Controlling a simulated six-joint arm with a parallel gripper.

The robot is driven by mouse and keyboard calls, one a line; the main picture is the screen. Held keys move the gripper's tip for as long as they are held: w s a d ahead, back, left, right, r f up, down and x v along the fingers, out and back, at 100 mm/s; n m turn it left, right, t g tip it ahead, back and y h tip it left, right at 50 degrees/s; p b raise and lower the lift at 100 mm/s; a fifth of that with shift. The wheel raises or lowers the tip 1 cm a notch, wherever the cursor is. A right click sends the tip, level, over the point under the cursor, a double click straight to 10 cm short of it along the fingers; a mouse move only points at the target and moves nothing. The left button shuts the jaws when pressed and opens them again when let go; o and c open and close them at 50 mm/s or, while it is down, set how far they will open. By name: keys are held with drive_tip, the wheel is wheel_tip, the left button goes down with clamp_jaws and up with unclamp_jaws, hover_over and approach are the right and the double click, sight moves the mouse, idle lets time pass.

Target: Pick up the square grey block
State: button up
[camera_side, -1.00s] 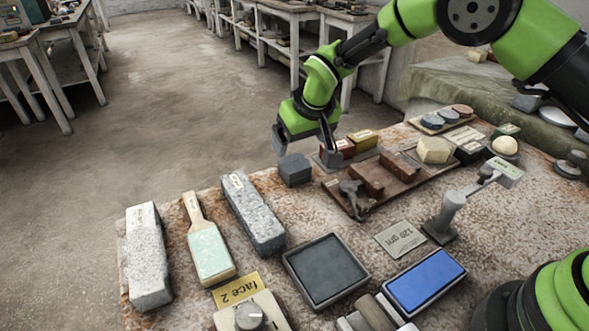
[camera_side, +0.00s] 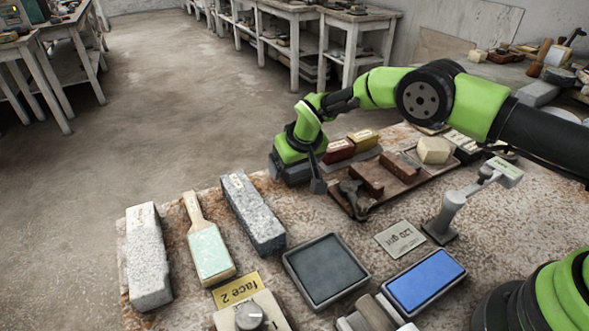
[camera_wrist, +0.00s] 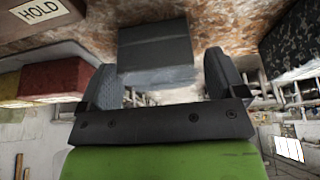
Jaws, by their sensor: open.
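The square grey block (camera_wrist: 155,48) shows in the wrist view between my two fingers, with a dark face and a lighter face below it. It sits on the rust-stained tabletop, with gaps to both fingers. In the side view the block (camera_side: 295,175) is at the table's far edge, mostly covered by my gripper (camera_side: 297,179). My gripper is low over it, one finger on each side. In the wrist view my gripper (camera_wrist: 164,66) is open, and nothing is clamped in it.
Close to the right are a wooden tray (camera_side: 345,207) with brown blocks and a metal clamp, and red and yellow boxes (camera_side: 338,151). A long speckled stone (camera_side: 252,212) lies to the left. The floor beyond the edge is open.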

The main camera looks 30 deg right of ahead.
drive_tip(key=c, duration=1.2)
drive_tip(key=shift+r, duration=0.2)
drive_tip(key=r, duration=0.9)
drive_tip(key=shift+d+r, duration=0.15)
drive_tip(key=shift+d, duration=0.1)
drive_tip(key=shift+s+d+r+n+g+y, duration=0.25)
drive_tip(key=shift+s+d+n+g+y, duration=0.5)
drive_tip(key=shift+s+d+n, duration=1.55)
drive_tip(key=shift+s+d+r+n+g+y, duration=0.3)
drive_tip(key=shift+s+d+n+g+y, duration=0.75)
drive_tip(key=shift+d+n, duration=2.15)
drive_tip(key=shift+s+d+r+n+g+y, duration=0.25)
drive_tip(key=shift+s+d+n+g+y, duration=0.25)
drive_tip(key=shift+s+d+n, duration=2.25)
drive_tip(key=shift+w+a+n, duration=0.7)
drive_tip(key=shift+a+n, duration=0.05)
drive_tip(key=shift+a, duration=0.05)
